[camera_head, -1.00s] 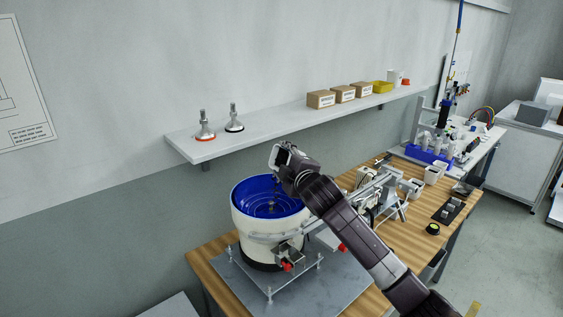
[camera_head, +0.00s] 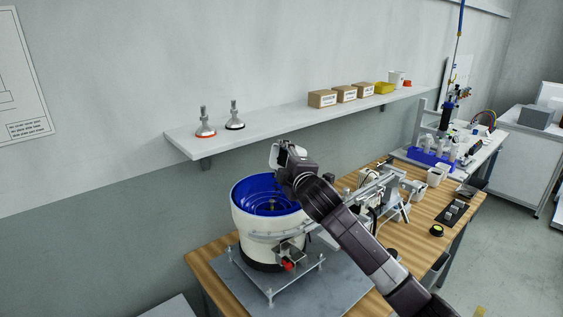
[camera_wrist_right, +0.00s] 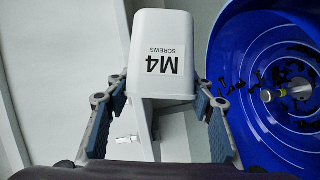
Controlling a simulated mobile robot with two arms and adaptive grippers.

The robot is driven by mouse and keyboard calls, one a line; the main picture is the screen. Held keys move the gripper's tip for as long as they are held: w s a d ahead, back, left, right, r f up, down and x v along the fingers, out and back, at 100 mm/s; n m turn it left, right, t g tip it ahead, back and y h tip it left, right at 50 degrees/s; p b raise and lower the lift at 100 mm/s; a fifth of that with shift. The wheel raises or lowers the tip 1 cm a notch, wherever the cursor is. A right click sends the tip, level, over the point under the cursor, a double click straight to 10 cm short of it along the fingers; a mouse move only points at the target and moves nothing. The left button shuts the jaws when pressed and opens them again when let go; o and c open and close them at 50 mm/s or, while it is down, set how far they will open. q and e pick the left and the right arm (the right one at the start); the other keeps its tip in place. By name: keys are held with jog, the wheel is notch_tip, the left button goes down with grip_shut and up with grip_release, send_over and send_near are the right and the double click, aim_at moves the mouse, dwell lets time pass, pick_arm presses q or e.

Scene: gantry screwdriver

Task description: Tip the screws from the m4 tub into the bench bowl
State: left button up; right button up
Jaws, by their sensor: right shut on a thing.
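My right gripper (camera_head: 284,163) is shut on the white M4 tub (camera_wrist_right: 163,50), labelled "M4 SCREWS". In the head view the tub (camera_head: 276,156) shows as a pale shape at the end of my arm, above the right rear rim of the blue bowl (camera_head: 250,193). In the right wrist view the gripper (camera_wrist_right: 160,84) has a finger on each side of the tub, and the bowl (camera_wrist_right: 232,85) is to its right. Several dark screws (camera_wrist_right: 258,78) lie in the bowl. The tub's opening and contents are hidden. My left gripper is not in view.
The bowl stands on a metal plate (camera_head: 335,285) on the wooden bench (camera_head: 205,257). A wall shelf (camera_head: 270,122) behind holds two metal feet, boxes and a yellow bin (camera_head: 384,88). A linear feeder and small fixtures (camera_head: 375,190) are right of the bowl.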

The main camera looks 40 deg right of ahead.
jog(key=shift+a+n+t+h+b, duration=0.3)
jog(key=shift+n+b, duration=0.4)
jog(key=shift+b, duration=0.65)
jog(key=shift+s+a+n+t+b, duration=0.1)
jog(key=shift+a+n+t+b, duration=0.2)
jog(key=shift+n, duration=0.45)
jog(key=shift+w+a+n+t+b, duration=0.1)
jog(key=shift+n+t+b, duration=0.3)
jog(key=shift+n, duration=0.3)
jog(key=shift+s+a+n+t+b, duration=0.1)
jog(key=shift+a+n+t+b, duration=0.1)
jog(key=shift+n+b, duration=0.4)
jog(key=shift+a+f+n+t+b, duration=0.1)
jog(key=shift+a+n+t+b, duration=0.15)
jog(key=shift+n, duration=0.45)
jog(key=shift+a+f+n+t+b, duration=0.1)
jog(key=shift+n+t+b, duration=0.1)
jog(key=shift+n+b, duration=0.35)
jog(key=shift+a+n+t+b, duration=0.15)
jog(key=shift+a+n+t, duration=0.1)
jog(key=shift+n, duration=0.55)
jog(key=shift+s+a+n, duration=0.1)
jog(key=shift+n, duration=0.3)
notch_tip(320, 180, up, 7)
jog(key=p, duration=0.6)
jog(key=shift+p, duration=0.3)
